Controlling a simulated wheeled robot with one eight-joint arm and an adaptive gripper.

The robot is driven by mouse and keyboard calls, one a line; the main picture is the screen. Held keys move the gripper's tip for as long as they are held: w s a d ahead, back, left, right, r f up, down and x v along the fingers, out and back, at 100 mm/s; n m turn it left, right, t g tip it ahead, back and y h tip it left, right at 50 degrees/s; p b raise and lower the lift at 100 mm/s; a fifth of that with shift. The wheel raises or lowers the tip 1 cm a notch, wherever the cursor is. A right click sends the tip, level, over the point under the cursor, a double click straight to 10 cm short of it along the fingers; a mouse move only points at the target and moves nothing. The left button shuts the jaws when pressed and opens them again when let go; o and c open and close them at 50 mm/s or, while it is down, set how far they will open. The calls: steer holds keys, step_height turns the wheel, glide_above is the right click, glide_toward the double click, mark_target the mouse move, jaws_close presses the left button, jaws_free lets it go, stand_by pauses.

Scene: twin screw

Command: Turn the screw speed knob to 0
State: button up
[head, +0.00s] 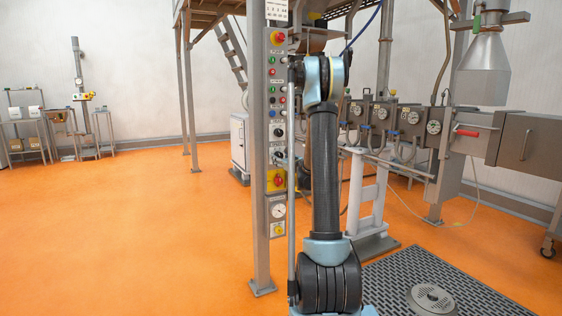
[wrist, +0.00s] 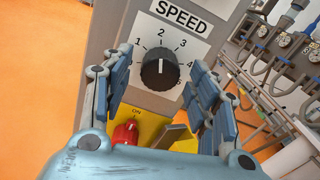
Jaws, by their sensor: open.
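The screw speed knob (wrist: 159,68) is a round black knob on a grey panel, under a white plate (wrist: 181,14) reading "SPEED". Its white line points up, close to the 2 on the dial. My gripper (wrist: 160,62) is open, with one blue-grey finger to the left of the knob and one to the right. A gap shows on both sides, so neither finger appears to touch it. In the head view a small dial (head: 278,155) just above the yellow switch box fits this knob. My gripper cannot be made out there; my arm stands in front.
Below the knob is a yellow plate (wrist: 152,123) marked "ON" with a red switch (wrist: 125,133) on it. The control column (head: 260,215) carries several buttons and a gauge (head: 278,211). Machinery (head: 402,117) stands to the right; open orange floor (head: 130,230) lies left.

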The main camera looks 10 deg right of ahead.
steer(key=c, duration=1.1)
steer(key=shift+o, duration=0.2)
steer(key=shift+n, duration=0.3)
steer(key=n, duration=1.3)
steer(key=shift+a, duration=0.1)
steer(key=shift+s+n, duration=0.1)
steer(key=shift+n, duration=2.1)
